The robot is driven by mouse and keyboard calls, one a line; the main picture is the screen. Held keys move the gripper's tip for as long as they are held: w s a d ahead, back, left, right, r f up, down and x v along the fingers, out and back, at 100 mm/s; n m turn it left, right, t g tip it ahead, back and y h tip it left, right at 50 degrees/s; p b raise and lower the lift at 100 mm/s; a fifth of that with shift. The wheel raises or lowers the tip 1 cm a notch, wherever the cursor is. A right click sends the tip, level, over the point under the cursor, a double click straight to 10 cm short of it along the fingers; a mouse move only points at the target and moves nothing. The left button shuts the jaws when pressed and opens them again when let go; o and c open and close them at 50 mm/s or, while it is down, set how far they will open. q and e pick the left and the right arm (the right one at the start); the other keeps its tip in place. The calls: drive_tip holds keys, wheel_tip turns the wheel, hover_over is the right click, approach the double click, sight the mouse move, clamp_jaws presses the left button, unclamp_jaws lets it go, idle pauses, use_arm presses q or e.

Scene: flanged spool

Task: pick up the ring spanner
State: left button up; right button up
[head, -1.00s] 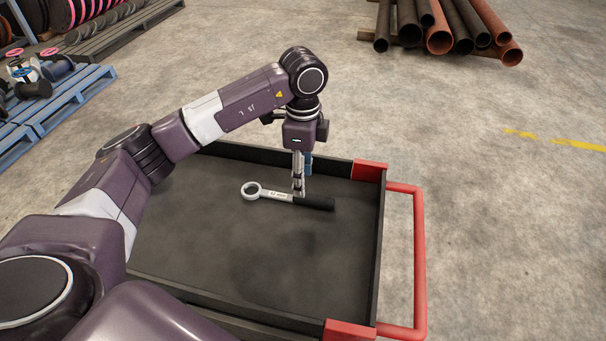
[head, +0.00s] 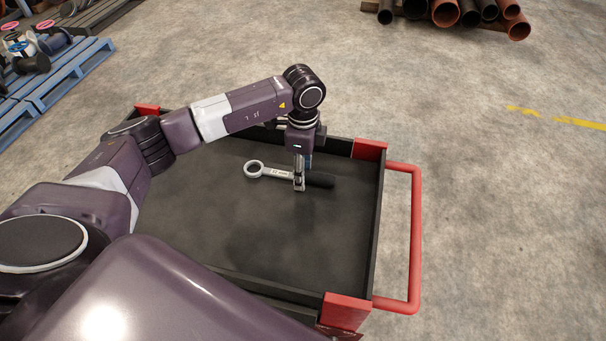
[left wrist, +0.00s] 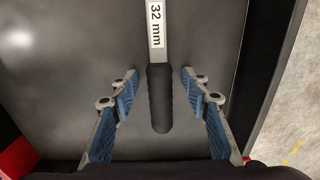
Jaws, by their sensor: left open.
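The ring spanner (head: 272,173) lies flat in the black tray of a cart, its ring end to the left and its black grip to the right. In the left wrist view its black grip (left wrist: 159,98) and a white "32 mm" label show; the ring end is out of that view. My left gripper (head: 299,187) points down over the spanner, near where the shank meets the grip. In the left wrist view the left gripper (left wrist: 157,92) is open, with one blue-padded finger on each side of the grip and a gap on both sides. My right gripper is not in view.
The cart tray (head: 340,255) has raised black walls, red corners and a red handle (head: 416,235) on the right. Its floor around the spanner is clear. Pipes (head: 445,12) lie at the back; a blue pallet (head: 60,85) with spools stands at the left.

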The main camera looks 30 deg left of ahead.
use_arm(q)
drive_tip(key=shift+c, duration=0.4)
clamp_jaws()
drive_tip(key=shift+w+r, duration=0.1)
drive_tip(key=shift+r, duration=0.1)
